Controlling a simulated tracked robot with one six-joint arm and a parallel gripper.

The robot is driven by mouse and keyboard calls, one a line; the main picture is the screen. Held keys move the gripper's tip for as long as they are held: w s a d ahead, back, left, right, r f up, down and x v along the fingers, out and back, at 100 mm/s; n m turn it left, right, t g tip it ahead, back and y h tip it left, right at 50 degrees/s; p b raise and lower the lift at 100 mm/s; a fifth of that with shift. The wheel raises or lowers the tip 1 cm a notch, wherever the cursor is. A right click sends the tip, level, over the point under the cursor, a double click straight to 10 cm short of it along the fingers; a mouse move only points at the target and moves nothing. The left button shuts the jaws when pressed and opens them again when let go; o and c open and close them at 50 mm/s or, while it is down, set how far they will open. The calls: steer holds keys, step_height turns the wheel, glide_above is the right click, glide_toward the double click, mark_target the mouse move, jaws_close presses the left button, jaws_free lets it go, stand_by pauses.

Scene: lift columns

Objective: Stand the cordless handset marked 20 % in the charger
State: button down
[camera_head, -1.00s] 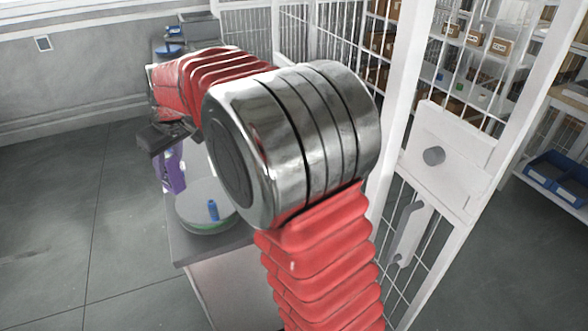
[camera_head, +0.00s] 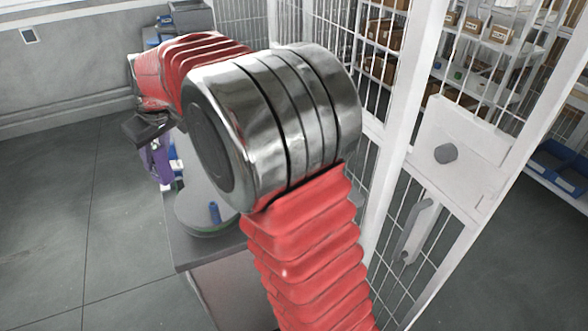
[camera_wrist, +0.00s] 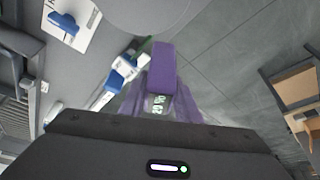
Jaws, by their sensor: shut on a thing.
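My gripper (camera_head: 150,130) is shut on a purple handset and holds it above the bench's left edge. The purple handset (camera_head: 157,165) hangs below the gripper in the head view. In the wrist view the purple handset (camera_wrist: 163,68) points away from the dark gripper body, with a small lit display near the jaws. The display's figures are too small to read surely. Blurry purple shapes flank it. In the wrist view a blue-and-white item (camera_wrist: 124,66) lies beside it, and another blue item (camera_wrist: 63,24) lies on a white sheet. I cannot tell which thing is the charger.
A round grey turntable (camera_head: 190,222) with a blue cylinder (camera_head: 214,212) stands on the grey bench (camera_head: 186,258). My arm covers much of the bench. A white mesh fence (camera_head: 400,130) stands at the right, with shelves behind it. The floor at the left is clear.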

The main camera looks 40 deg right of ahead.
steer(key=shift+d, duration=0.15)
steer(key=s+d+m+h, duration=0.1)
steer(key=s+d+m, duration=0.1)
steer(key=d, duration=1)
steer(key=s+d+m, duration=0.2)
steer(key=s+d, duration=0.2)
steer(key=d, duration=0.9)
steer(key=s+d+m+h, duration=0.1)
steer(key=s+d+m, duration=0.1)
steer(key=d, duration=1)
steer(key=shift+s+d+f+m+h, duration=0.2)
steer(key=shift+s+m+h, duration=0.15)
steer(key=shift+s, duration=0.55)
step_height(320, 180, down, 6)
steer(key=shift+f, duration=0.1)
steer(key=shift+f, duration=1.8)
steer(key=c, duration=1.3)
jaws_free()
steer(key=shift+c, duration=0.2)
